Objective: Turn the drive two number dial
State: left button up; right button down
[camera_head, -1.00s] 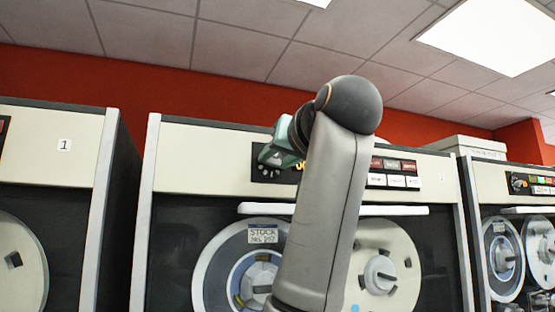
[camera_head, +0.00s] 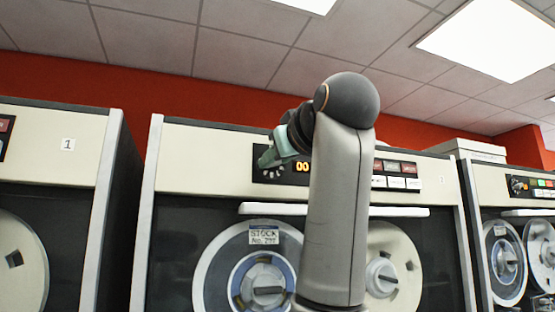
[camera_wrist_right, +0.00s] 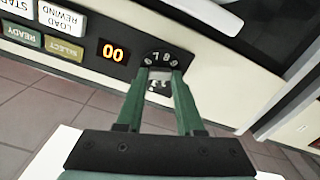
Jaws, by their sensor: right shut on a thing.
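The number dial (camera_wrist_right: 160,77) sits on a black panel with white digits around it, at the left of the middle drive's control strip. My right gripper (camera_wrist_right: 161,70) has its two green fingers on either side of the dial and is shut on it. In the head view the right gripper (camera_head: 266,161) reaches the panel from the right and covers most of the dial. An orange display (camera_wrist_right: 113,53) beside the dial reads 00; it also shows in the head view (camera_head: 302,167). My left gripper is not in view.
The middle drive (camera_head: 205,148) has tape reels (camera_head: 215,285) below a white bar (camera_head: 400,211). Labelled buttons (camera_wrist_right: 63,47) lie beyond the display. A drive marked 1 (camera_head: 50,165) stands at the left, another drive (camera_head: 490,175) at the right. My right forearm hides part of the middle drive.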

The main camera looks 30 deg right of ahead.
jog(key=shift+r, duration=0.1)
jog(key=c, duration=0.5)
grip_release()
jog(key=shift+c, duration=0.2)
jog(key=shift+s, duration=0.1)
jog(key=b+v, duration=0.4)
jog(key=v, duration=0.8)
jog(key=shift+s+b, duration=0.25)
jog(key=shift+b, duration=0.15)
